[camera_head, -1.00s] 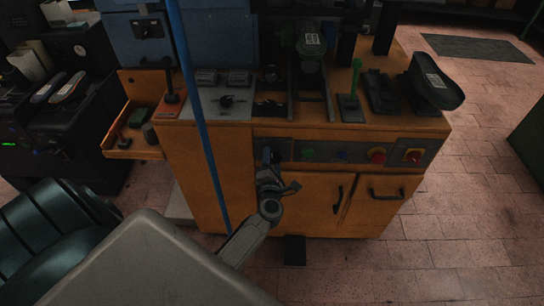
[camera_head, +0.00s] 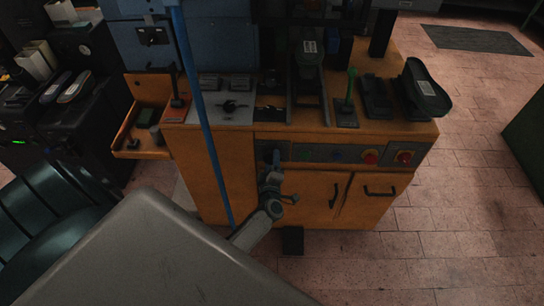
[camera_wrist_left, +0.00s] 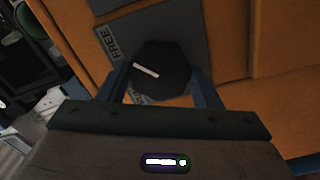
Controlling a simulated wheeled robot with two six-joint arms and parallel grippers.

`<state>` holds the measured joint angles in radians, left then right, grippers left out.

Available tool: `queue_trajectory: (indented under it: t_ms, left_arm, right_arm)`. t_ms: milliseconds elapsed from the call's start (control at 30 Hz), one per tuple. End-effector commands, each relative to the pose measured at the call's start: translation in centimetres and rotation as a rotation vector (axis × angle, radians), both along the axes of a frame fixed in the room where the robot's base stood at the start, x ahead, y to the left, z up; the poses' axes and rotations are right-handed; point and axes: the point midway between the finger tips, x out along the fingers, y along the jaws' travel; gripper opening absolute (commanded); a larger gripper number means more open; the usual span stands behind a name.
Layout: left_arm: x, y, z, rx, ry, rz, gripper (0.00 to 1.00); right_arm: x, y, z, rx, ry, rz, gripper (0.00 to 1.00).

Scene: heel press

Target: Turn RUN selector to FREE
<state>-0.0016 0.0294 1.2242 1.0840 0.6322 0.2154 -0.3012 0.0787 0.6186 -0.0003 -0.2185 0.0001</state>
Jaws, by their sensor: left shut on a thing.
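The RUN selector is a dark many-sided knob (camera_wrist_left: 165,82) with a white pointer line, on a grey panel of the orange cabinet. The left end of its line lies between the "FREE" label (camera_wrist_left: 113,42) above and a second, mostly covered label below. My left gripper (camera_head: 275,160) is at the left end of the cabinet's front control strip. In the left wrist view its blue fingers (camera_wrist_left: 163,90) are on both sides of the knob, shut on it. In the head view the gripper hides the knob. My right gripper is out of view.
On the front strip (camera_head: 315,153) to the right are a green button, a blue button and two red knobs (camera_head: 370,157). A blue upright pole (camera_head: 205,125) stands left of my gripper. Cabinet doors with black handles (camera_head: 380,191) are below.

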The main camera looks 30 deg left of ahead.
Motion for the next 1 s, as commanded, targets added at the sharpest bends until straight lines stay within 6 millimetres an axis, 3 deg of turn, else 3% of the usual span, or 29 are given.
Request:
queue_trajectory:
  t_ms: [300, 967, 1000]
  left_arm:
    - [0.0, 0.0, 0.0, 0.138, 0.087, -0.001, 0.36]
    - [-0.1, 0.0, -0.2, 0.185, 0.116, 0.0, 0.36]
    - [-0.1, 0.0, -0.2, 0.185, 0.116, 0.0, 0.66]
  right_arm:
    - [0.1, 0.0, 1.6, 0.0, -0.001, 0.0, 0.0]
    - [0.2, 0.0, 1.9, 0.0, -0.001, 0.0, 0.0]
    - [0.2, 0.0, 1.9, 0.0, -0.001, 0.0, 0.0]
